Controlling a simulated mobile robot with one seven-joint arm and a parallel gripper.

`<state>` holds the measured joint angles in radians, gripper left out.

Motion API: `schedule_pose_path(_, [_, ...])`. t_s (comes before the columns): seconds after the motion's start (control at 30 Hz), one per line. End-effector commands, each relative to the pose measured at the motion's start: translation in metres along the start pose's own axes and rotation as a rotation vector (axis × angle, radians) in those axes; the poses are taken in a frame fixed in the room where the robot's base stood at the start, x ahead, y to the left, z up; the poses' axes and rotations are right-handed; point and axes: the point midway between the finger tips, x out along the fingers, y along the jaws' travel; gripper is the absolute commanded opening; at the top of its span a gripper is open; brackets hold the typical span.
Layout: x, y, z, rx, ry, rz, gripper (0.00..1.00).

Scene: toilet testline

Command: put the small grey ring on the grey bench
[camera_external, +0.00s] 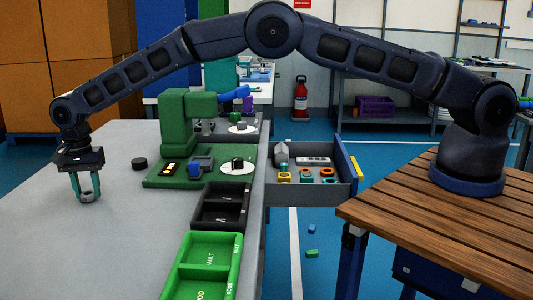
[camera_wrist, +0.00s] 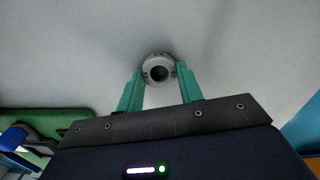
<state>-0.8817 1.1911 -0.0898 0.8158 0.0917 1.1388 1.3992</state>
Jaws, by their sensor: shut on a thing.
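The small grey ring (camera_external: 88,196) is between the green fingertips of my gripper (camera_external: 87,190), low over the left part of the grey bench (camera_external: 120,245). In the wrist view the ring (camera_wrist: 159,71) shows its round dark hole, with a green finger (camera_wrist: 132,92) on each side. My gripper is shut on the ring. The ring is at or very near the bench top; I cannot tell if it touches. The bench top (camera_wrist: 235,50) fills the wrist view's background.
A black puck (camera_external: 139,163) and a green test machine (camera_external: 185,120) stand right of my gripper. A black tray (camera_external: 221,206) and a green tray (camera_external: 205,266) line the bench's right edge. An open drawer (camera_external: 345,185) holds several small parts. The bench's front left is clear.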

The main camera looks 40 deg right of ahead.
Motion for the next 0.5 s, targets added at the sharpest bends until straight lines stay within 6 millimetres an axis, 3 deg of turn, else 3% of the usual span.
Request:
schedule_pose_path(0.37, [0.0030, -0.0003, 0.0000, 0.000, 0.000, -0.001, 0.15])
schedule_pose_path(0.4, [0.0023, -0.0004, 0.0000, 0.000, 0.000, -0.002, 0.44])
schedule_pose_path(0.5, [0.0023, -0.0003, 0.0000, 0.000, 0.000, -0.001, 0.58])
